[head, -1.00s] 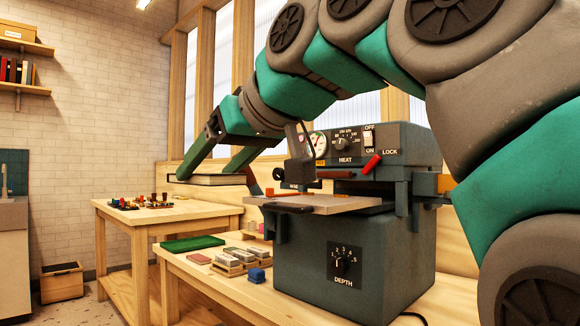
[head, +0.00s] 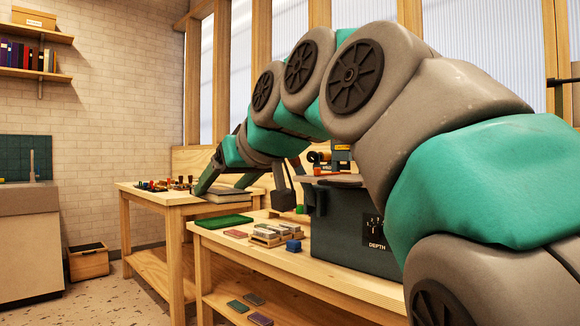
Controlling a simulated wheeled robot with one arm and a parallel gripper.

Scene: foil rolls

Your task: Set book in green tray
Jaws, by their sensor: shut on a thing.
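A book (head: 224,197) with pale page edges lies flat between the fingers of my gripper (head: 218,190), near the right end of the far wooden table. My gripper is shut on it, one finger at each side. I cannot tell whether the book touches the tabletop or hangs just above it. The green tray (head: 220,222) lies flat on the nearer wooden bench, just below and in front of the book in the picture. The tray looks empty.
A dark foil machine (head: 345,225) stands on the bench (head: 330,278) beside my arm. A pink block (head: 235,234), a holder with pale blocks (head: 270,234) and a blue block (head: 293,246) lie near the tray. Stamps (head: 165,184) stand on the far table (head: 150,196).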

